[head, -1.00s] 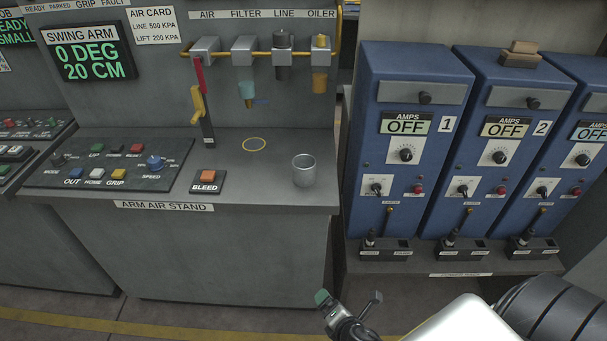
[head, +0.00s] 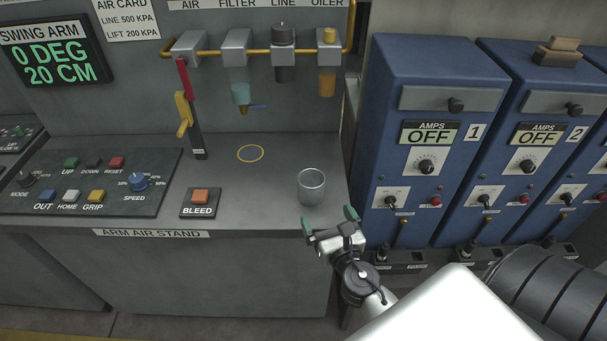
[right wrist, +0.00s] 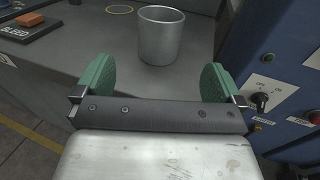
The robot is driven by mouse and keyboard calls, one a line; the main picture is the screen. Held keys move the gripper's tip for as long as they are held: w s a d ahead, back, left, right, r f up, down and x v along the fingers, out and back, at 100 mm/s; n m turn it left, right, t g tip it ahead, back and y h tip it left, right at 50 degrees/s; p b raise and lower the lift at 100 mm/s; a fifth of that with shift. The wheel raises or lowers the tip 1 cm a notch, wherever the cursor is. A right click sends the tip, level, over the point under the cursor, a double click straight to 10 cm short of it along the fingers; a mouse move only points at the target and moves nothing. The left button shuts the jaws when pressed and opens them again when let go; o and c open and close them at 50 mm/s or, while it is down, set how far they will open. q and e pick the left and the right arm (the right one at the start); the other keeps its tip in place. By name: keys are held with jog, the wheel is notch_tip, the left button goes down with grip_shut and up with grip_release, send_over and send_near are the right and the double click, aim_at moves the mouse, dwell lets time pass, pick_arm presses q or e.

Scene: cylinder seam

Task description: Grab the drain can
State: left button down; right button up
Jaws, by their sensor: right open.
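The drain can, a plain grey metal cup (head: 312,187), stands upright near the front right corner of the air stand's top. It also shows in the right wrist view (right wrist: 161,38), ahead of the fingers and roughly centred between them. My right gripper (head: 330,222) is open and empty, with green finger pads, at the stand's front edge just short of the can. In the right wrist view the two pads (right wrist: 158,82) are wide apart and not touching the can. My left gripper is not in view.
A yellow ring (head: 250,153) is marked on the stand top behind the can, below the filter bowl (head: 240,94). The bleed button box (head: 200,203) sits left of the can. Blue amps cabinets (head: 428,130) stand close on the right.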

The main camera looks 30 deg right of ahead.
aim_at(316, 193)
jog(key=shift+r+p+x, duration=0.25)
jog(key=shift+p+x, duration=0.1)
jog(key=shift+x, duration=0.75)
jog(key=x, duration=0.2)
jog(key=shift+w+d+r+p, duration=0.1)
jog(key=shift+w+p, duration=0.15)
jog(key=shift+p, duration=0.1)
jog(key=shift+w, duration=0.3)
jog(key=x, duration=0.4)
jog(key=shift+w+d, duration=0.1)
jog(key=shift+w, duration=0.2)
jog(key=shift+w+d, duration=0.1)
jog(key=shift+w, duration=0.4)
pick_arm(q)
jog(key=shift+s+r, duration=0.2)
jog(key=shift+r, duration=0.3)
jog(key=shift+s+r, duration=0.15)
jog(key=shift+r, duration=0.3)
pick_arm(e)
jog(key=shift+s, duration=0.1)
jog(key=c, duration=0.5)
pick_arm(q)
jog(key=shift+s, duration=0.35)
pick_arm(e)
jog(key=c, duration=0.5)
pick_arm(q)
jog(key=shift+p, duration=0.3)
pick_arm(e)
jog(key=shift+c, duration=0.2)
